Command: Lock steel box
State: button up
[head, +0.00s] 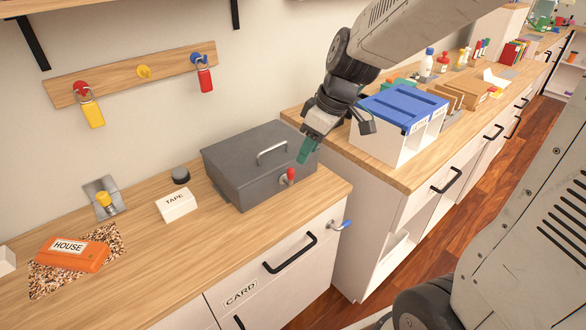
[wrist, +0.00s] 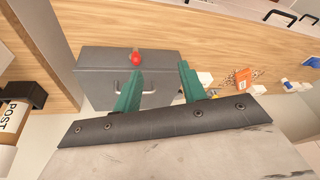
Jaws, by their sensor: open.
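The grey steel box (head: 235,158) sits on the wooden counter with its lid down and a light carrying handle (head: 272,150) on the lid. A red-headed key or knob (head: 289,175) sticks out of its front face near the right end. In the wrist view the box (wrist: 95,75) lies beyond the fingers, with the red piece (wrist: 135,58) near its upper edge. My gripper (head: 304,153) is above the box's right end, its green fingers apart and empty. In the wrist view the gripper (wrist: 160,72) shows nothing between its fingertips.
A blue-handled key (head: 346,224) sticks out of the drawer front below. A blue-topped white organiser (head: 400,110) stands close right. Padlocks hang on the wall rack (head: 120,75).

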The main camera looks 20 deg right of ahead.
jog(key=n, duration=0.2)
send_over(293, 169)
jog(key=s+d, duration=0.2)
notch_tip(293, 169, down, 6)
jog(key=shift+t, duration=0.3)
jog(key=x, duration=0.7)
jog(key=shift+w+a+f, duration=0.1)
jog(key=shift+w+f, duration=0.05)
jog(key=shift+c, duration=0.2)
grip_shut()
